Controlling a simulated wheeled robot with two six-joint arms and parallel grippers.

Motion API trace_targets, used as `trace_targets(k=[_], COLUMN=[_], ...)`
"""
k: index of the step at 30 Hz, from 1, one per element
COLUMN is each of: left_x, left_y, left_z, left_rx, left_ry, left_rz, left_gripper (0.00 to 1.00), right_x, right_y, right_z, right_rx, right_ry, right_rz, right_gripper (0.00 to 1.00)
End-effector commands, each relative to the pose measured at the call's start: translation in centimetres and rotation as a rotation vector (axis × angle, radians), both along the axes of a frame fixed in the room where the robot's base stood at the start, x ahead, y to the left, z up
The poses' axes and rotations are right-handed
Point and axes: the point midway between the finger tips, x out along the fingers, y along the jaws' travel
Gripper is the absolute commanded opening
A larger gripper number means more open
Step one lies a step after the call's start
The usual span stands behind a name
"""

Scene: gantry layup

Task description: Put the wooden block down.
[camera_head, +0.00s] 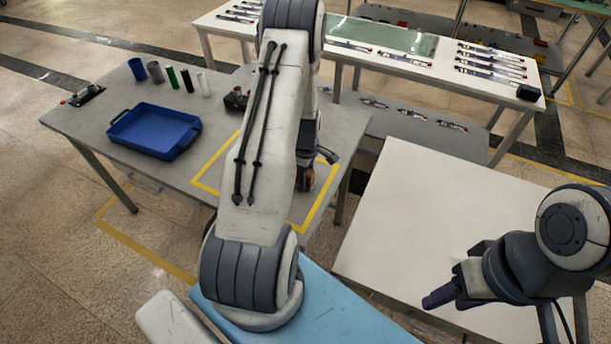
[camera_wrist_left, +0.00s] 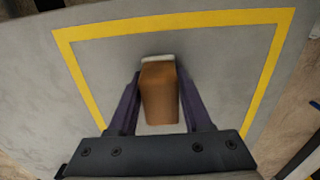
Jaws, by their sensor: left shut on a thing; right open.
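The wooden block (camera_wrist_left: 158,92) is brown and sits between the two dark fingers of my left gripper (camera_wrist_left: 158,106) in the left wrist view. The gripper is shut on it. The block is over the grey table area inside a yellow taped outline (camera_wrist_left: 175,20); whether it touches the surface I cannot tell. A pale edge shows at its far end. My right gripper (camera_head: 440,297) is open and empty over the pale table at right.
On the grey table (camera_head: 90,118) stand a blue tray (camera_head: 153,131), several small cylinders (camera_head: 171,77) and a dark small device (camera_head: 236,99). A pale bare table (camera_head: 440,205) is at right. A long table (camera_head: 450,75) with tools stands behind.

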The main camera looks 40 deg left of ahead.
Motion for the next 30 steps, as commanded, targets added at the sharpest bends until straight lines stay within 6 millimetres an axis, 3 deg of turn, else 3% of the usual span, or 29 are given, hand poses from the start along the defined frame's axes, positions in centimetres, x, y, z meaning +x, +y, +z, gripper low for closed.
trace_targets(k=[9,10,12,30], left_x=[0.05,0.05,0.05,0.09], left_y=[-0.02,-0.02,-0.02,-0.02], left_z=[-0.41,-0.40,-0.31,0.36], left_rx=[0.000,0.000,0.000,0.000], left_ry=[-0.001,-0.001,-0.001,-0.002], left_rz=[0.000,0.000,0.000,0.000], left_gripper=[0.00,0.53,0.79,0.79], right_x=[0.00,-0.01,0.00,0.01], right_y=[0.00,-0.01,0.00,0.01], right_z=[-0.39,-0.37,-0.28,-0.17], right_rx=[0.000,0.000,0.000,0.000], right_ry=[0.000,0.000,0.000,0.000], right_rz=[0.000,0.000,0.000,0.000], right_gripper=[0.50,0.50,0.50,0.50])
